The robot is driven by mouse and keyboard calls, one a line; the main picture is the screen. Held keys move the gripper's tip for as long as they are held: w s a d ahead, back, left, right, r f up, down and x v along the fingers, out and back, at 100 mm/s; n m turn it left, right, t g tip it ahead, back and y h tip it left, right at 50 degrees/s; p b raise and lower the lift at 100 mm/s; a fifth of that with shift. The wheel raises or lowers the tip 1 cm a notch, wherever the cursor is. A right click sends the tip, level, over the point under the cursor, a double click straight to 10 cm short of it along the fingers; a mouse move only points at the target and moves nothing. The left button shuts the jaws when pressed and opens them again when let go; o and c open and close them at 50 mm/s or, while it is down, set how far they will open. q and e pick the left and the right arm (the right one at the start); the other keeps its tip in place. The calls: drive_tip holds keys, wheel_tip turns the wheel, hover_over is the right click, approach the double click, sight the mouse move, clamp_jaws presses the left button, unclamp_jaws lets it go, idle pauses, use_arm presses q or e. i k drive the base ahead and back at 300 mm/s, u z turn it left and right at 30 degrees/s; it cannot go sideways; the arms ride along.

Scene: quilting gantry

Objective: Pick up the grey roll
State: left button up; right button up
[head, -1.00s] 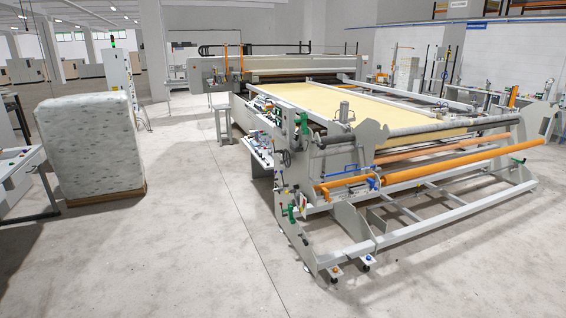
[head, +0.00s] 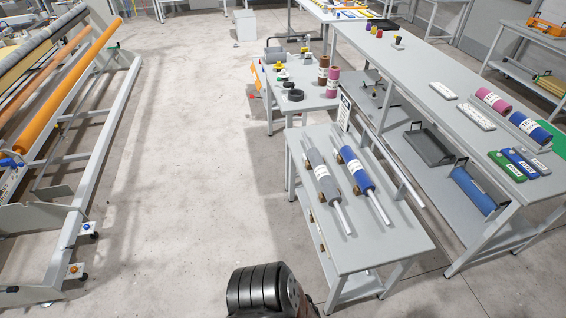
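A grey roll (head: 324,178) with a white label lies on the near low grey table (head: 387,238) in the head view. A pale rod sticks out of its near end, and a brown piece sits at its side. A blue roll (head: 357,175) of similar shape lies beside it on the right, apart from it. A dark ribbed part of my own arm shows at the bottom centre, well short of the table. Neither of my grippers is in view.
A long grey workbench (head: 440,105) stands right of the table, with pink and blue rolls and labelled boxes. A smaller table (head: 305,92) with spools stands behind. The gantry frame (head: 92,180) is at the left. Open concrete floor (head: 185,150) lies between.

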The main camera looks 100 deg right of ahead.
sight(331, 193)
drive_tip(key=z, duration=2.35)
drive_tip(key=i, duration=2.2)
drive_tip(key=z, duration=0.9)
drive_tip(key=i, duration=0.4)
drive_tip(key=z, duration=2.45)
